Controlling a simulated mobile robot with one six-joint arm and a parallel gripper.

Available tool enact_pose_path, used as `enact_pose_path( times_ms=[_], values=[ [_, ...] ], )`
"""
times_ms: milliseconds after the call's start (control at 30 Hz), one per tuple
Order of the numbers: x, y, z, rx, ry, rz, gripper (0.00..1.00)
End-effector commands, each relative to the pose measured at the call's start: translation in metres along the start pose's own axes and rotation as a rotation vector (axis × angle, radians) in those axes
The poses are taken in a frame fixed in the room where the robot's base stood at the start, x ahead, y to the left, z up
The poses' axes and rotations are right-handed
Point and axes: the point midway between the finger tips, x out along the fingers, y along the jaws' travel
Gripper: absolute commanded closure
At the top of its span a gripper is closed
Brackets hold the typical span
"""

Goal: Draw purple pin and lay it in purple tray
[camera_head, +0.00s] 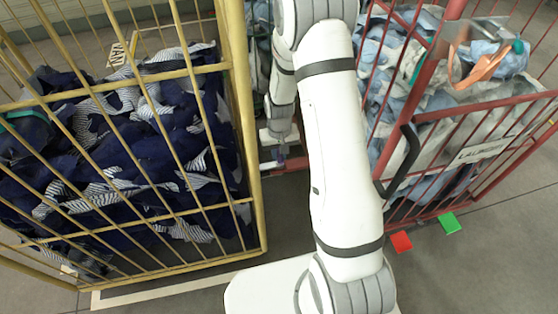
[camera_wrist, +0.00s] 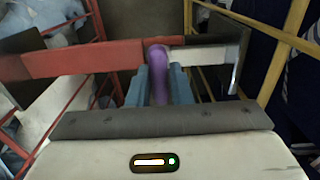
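The purple pin (camera_wrist: 157,56) stands at the red bar (camera_wrist: 90,58) beside a pale plate in the wrist view. My gripper (camera_wrist: 158,82) has its two blue-grey fingers on either side of the pin, with no clear gap between them and it. In the head view my gripper (camera_head: 280,141) is low between the two cages, and the pin there is small and mostly hidden. I cannot tell how deep the pin sits in the bar. No purple tray shows in either view.
A yellow cage (camera_head: 257,200) of dark blue and striped cloth stands left. A red cage (camera_head: 410,90) of pale cloth stands right, with a black handle (camera_head: 405,160). A red square (camera_head: 401,242) and a green square (camera_head: 449,223) lie on the floor. Open floor shows at lower right.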

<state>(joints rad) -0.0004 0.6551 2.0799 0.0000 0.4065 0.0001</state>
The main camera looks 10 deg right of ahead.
Motion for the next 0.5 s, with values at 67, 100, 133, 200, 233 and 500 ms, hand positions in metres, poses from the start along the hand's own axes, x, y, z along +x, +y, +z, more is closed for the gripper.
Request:
enact_pose_path(
  times_ms=[67, 100, 133, 200, 233, 500],
  values=[
    [-0.0001, 0.0, 0.0, 0.0, 0.0, 0.0, 0.88],
    [-0.0001, 0.0001, 0.0, 0.0, 0.0, 0.0, 0.91],
    [-0.0001, 0.0001, 0.0, 0.0, 0.0, 0.0, 0.94],
    [-0.0001, 0.0001, 0.0, 0.0, 0.0, 0.0, 0.99],
    [-0.0001, 0.0001, 0.0, 0.0, 0.0, 0.0, 1.0],
    [-0.002, 0.0002, -0.0001, 0.0, 0.0, 0.0, 1.0]
  ],
)
